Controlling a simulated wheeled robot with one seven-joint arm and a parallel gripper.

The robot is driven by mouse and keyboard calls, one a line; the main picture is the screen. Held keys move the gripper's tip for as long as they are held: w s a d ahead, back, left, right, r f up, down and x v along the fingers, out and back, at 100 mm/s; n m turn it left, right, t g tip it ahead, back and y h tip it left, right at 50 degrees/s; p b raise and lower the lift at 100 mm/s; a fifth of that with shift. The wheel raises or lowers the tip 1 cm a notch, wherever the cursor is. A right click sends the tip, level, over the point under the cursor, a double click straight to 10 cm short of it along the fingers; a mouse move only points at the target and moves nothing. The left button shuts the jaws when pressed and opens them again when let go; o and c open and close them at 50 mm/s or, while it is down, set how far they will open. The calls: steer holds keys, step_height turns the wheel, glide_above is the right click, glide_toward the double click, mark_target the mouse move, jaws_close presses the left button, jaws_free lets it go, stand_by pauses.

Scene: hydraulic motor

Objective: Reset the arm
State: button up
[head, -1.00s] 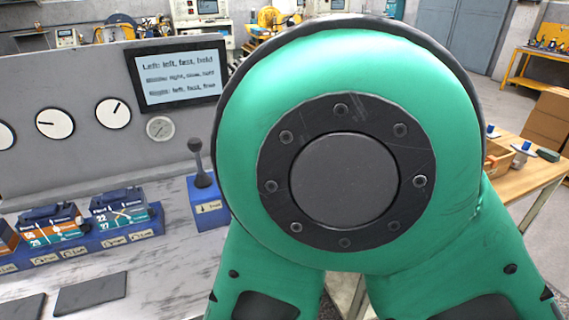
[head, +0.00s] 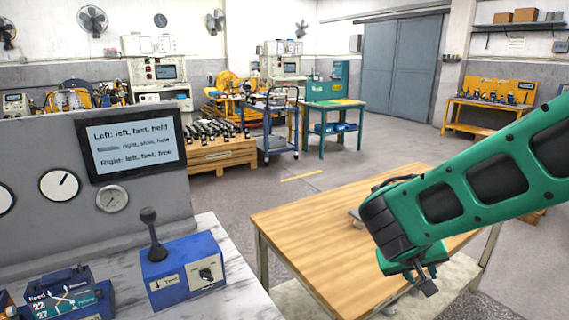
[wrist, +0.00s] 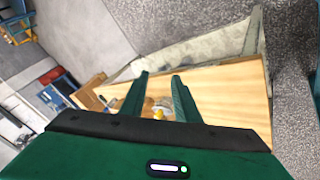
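My green arm reaches in from the right in the head view. My gripper (head: 426,284) hangs in front of the wooden table (head: 310,215), pointing down. In the wrist view my gripper (wrist: 160,77) shows two green fingers standing apart with a gap between them. Nothing appears held. A small grey and yellow object (wrist: 160,109) shows between the fingers, seemingly lying on the table (wrist: 225,90) beyond them. In the head view my arm hides part of the tabletop and whatever lies there.
At left, a marble-topped bench (head: 235,285) carries a blue box with a lever (head: 150,240) and a knob. A grey panel behind it has gauges and a screen (head: 135,140). A blue cart (head: 275,130) and a green bench (head: 332,105) stand further back. Open floor lies between.

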steer(key=s+d+r+m+g+y, duration=0.1)
steer(key=s+d+m+g+y, duration=0.2)
steer(key=s+d, duration=0.7)
steer(key=s+r+m+g+y, duration=0.1)
steer(key=s+r+m+y, duration=0.1)
steer(key=s, duration=1)
steer(key=shift+s+a+r+y, duration=0.15)
steer(key=shift+s+a+y, duration=0.2)
steer(key=shift+y, duration=0.45)
